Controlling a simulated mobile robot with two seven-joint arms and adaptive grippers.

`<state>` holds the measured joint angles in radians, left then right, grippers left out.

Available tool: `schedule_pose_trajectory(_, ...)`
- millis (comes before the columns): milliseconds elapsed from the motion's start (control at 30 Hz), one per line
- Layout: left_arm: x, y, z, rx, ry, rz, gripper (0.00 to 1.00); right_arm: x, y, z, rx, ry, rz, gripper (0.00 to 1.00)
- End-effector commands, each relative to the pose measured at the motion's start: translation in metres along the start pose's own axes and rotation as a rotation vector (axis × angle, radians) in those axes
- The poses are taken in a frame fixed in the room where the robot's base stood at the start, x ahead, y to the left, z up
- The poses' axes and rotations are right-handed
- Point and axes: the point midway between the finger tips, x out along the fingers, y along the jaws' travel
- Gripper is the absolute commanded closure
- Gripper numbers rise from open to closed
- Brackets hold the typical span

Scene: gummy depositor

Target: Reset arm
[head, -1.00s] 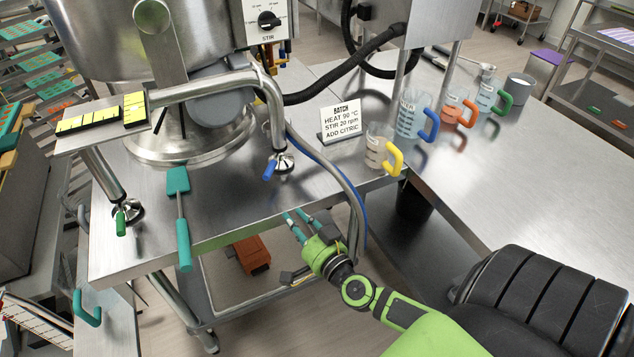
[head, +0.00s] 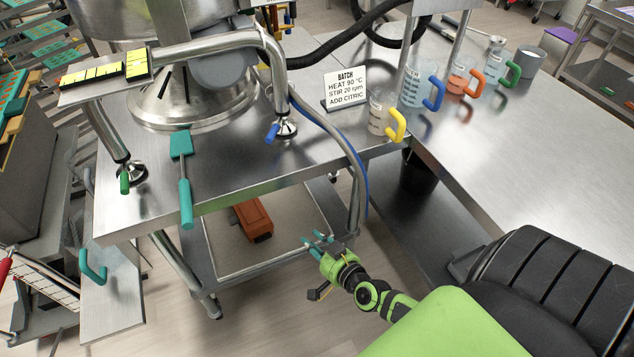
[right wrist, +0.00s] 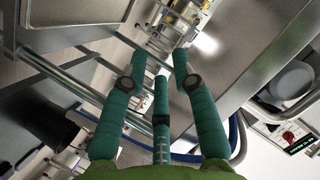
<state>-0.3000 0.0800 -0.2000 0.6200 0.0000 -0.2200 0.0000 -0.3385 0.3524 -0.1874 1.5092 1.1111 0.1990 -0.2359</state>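My right gripper (head: 318,240) is green with teal fingers. In the head view it hangs in front of the steel table's front edge, apart from it, above the lower shelf area. In the right wrist view its fingers (right wrist: 160,65) are spread with nothing between them. The right arm comes in from the lower right. My left gripper is in neither view.
The steel table (head: 240,185) carries a kettle (head: 190,95), a teal-handled spatula (head: 185,200), a batch sign (head: 346,88) and several jugs, including a yellow-handled one (head: 380,115). A grey hose (head: 340,130) curves down near the gripper. An orange-brown block (head: 252,218) lies below.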

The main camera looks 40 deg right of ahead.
Motion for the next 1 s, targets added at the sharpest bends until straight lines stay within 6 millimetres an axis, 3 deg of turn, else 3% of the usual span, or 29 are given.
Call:
schedule_pose_trajectory(667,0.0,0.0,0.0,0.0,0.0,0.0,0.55,-0.001,0.003,0.007,-0.011,-0.015,0.005,0.72)
schedule_pose_trajectory(767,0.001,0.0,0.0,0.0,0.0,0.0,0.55,-0.003,0.013,0.03,-0.046,-0.066,0.025,0.72)
schedule_pose_trajectory(833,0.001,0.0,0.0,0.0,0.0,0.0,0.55,-0.009,0.027,0.061,-0.097,-0.14,0.05,0.72)
schedule_pose_trajectory(1000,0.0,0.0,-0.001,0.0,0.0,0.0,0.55,-0.049,0.071,0.17,-0.265,-0.423,0.122,0.72)
